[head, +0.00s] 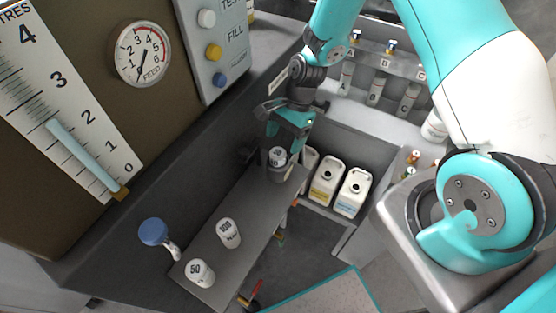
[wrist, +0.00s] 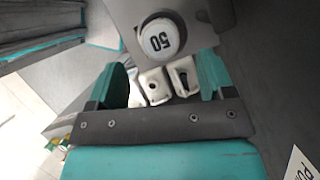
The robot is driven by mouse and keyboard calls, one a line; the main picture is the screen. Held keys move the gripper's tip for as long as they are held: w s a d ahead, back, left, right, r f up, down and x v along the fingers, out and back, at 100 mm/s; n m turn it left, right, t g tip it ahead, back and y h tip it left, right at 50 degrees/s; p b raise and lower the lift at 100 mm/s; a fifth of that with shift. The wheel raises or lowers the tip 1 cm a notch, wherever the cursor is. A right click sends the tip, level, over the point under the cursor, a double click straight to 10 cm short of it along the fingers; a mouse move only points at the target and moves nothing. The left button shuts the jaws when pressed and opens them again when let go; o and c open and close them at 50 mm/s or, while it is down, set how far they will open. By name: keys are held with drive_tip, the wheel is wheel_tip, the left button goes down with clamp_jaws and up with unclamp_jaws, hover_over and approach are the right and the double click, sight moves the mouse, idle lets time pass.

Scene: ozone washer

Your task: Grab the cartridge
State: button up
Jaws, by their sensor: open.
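A white cartridge (head: 278,157) with dark print stands at the far end of a narrow grey shelf (head: 250,200). In the wrist view its round top (wrist: 160,38) reads "50". My gripper (head: 284,143) is open right at this cartridge in the head view. In the wrist view the teal fingers (wrist: 164,75) are spread wider than the cartridge, which shows just beyond the fingertips, roughly centred between them. I cannot tell whether a finger touches it. Two more cartridges, one marked 100 (head: 229,233) and one marked 50 (head: 200,273), stand on the near part of the shelf.
White jugs (head: 353,192) stand in a bay right of the shelf. A panel with a feed gauge (head: 143,54) and buttons rises at left. A blue knob (head: 153,232) sticks out by the shelf's near end. Labelled bottles (head: 376,86) hang at the back.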

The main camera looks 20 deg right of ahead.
sight(279, 151)
drive_tip(key=p+x, duration=0.1)
drive_tip(key=x, duration=0.3)
drive_tip(key=shift+a+p, duration=0.2)
drive_tip(key=shift+p, duration=0.1)
drive_tip(key=shift+s+a+f, duration=0.1)
drive_tip(key=shift+a+f, duration=0.1)
drive_tip(key=shift+f, duration=0.35)
drive_tip(key=c, duration=1)
drive_tip(key=shift+r, duration=0.1)
